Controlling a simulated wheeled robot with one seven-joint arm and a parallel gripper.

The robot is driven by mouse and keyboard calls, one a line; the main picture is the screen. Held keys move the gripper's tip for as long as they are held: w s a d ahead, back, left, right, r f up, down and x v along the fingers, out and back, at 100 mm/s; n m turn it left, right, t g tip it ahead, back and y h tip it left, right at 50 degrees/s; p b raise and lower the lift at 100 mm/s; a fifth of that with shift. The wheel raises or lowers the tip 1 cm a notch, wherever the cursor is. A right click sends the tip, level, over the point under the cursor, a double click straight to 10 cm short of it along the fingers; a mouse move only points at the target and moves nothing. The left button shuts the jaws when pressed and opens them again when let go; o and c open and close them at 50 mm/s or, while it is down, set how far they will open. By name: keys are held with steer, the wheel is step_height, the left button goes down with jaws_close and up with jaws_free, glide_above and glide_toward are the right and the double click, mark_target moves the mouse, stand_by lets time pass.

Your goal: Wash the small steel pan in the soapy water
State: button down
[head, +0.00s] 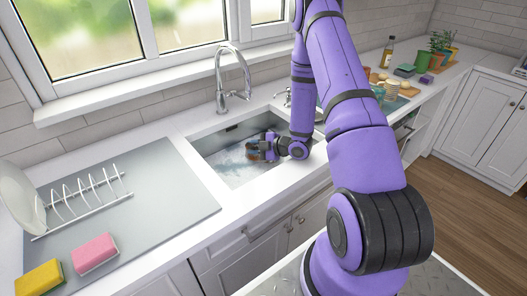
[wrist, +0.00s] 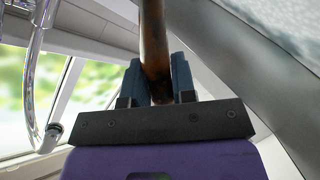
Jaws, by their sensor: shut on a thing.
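My gripper (head: 258,150) is inside the sink, low over the soapy water (head: 228,165). In the wrist view my gripper (wrist: 157,70) is shut on a brown, rod-like handle (wrist: 153,30), which runs up out of the top of that view. I take it for the small steel pan's handle. A little brown shows at the fingers in the head view. The pan's steel body cannot be made out in either view, so I cannot tell whether it touches the water. White foam covers much of the water.
A chrome faucet (head: 228,80) rises behind the sink. A drainboard (head: 150,205) on the left has a wire rack (head: 90,192) and a white plate (head: 20,198). A pink sponge (head: 95,254) and a yellow sponge (head: 40,278) lie in front. Bottles, cups and plants crowd the right counter.

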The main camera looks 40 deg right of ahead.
steer(key=shift+d, duration=0.95)
steer(key=shift+a, duration=1.95)
steer(key=shift+d, duration=2)
steer(key=shift+r, duration=4.15)
